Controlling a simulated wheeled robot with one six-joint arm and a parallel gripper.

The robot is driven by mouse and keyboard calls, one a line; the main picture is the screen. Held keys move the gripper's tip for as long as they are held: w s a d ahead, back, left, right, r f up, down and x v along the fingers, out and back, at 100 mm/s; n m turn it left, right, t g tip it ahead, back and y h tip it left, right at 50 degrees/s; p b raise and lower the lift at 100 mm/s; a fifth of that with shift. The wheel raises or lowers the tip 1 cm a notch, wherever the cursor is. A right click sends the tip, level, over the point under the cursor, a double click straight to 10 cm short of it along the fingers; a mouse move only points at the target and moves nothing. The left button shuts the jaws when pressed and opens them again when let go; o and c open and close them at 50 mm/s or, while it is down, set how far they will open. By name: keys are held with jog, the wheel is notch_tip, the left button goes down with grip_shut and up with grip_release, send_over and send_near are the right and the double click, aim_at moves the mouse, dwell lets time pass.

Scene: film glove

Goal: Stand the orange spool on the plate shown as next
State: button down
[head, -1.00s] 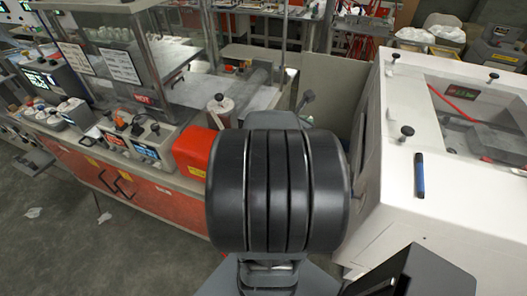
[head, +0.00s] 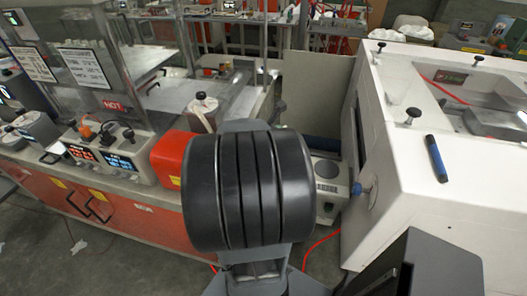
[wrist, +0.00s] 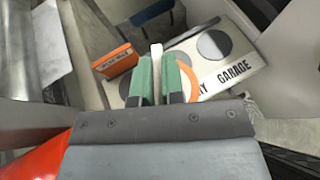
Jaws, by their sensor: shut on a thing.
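My gripper (wrist: 157,62) shows in the wrist view with two green fingers. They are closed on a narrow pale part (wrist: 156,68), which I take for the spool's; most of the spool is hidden. An orange curved rim (wrist: 192,88) shows beside the right finger; whether it belongs to the spool or rings a plate, I cannot tell. In the head view my arm hides the gripper.
An orange block with small lettering (wrist: 116,61) stands left of the fingers. In the head view a white cabinet (head: 420,200) with a blue marker (head: 436,158) stands right, an orange-fronted bench (head: 110,205) left. A grey instrument (head: 330,188) sits between them.

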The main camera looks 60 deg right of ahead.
jog(key=w+d+f+p, duration=0.2)
jog(key=w+d+f, duration=0.5)
jog(key=w+f, duration=0.3)
notch_tip(320, 180, down, 2)
jog(key=shift+w+d+f, duration=0.2)
jog(key=shift+w, duration=0.1)
jog(key=shift+f, duration=0.2)
jog(key=c, duration=1.2)
grip_release()
jog(key=shift+r, duration=0.1)
jog(key=b+v, duration=0.1)
jog(key=v, duration=0.6)
jog(key=shift+a+r, duration=0.2)
jog(key=shift+a, duration=0.1)
